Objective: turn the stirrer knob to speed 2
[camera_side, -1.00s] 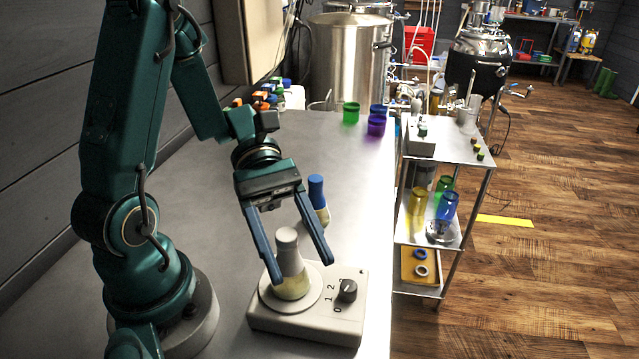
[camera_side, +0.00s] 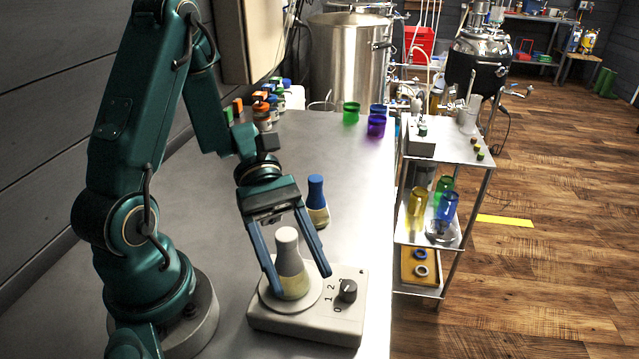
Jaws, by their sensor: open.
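The stirrer (camera_side: 296,324) is a flat pale box on the bench with a round plate on its left and a dark knob (camera_side: 348,290) on its right. The marks 0, 1 and 2 show beside the knob; where its pointer sits is too small to tell. A grey-capped flask (camera_side: 289,262) with pale liquid stands upright on the plate. My gripper (camera_side: 301,284) is open, with its blue fingers on either side of the flask as seen here. The right fingertip appears just above and left of the knob. I cannot tell whether either finger touches the flask.
A blue-capped flask (camera_side: 317,203) stands on the bench just behind my gripper. Green (camera_side: 351,113) and purple (camera_side: 376,125) cups stand farther back, and capped bottles (camera_side: 262,115) line the wall. A metal cart (camera_side: 450,240) stands right of the bench.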

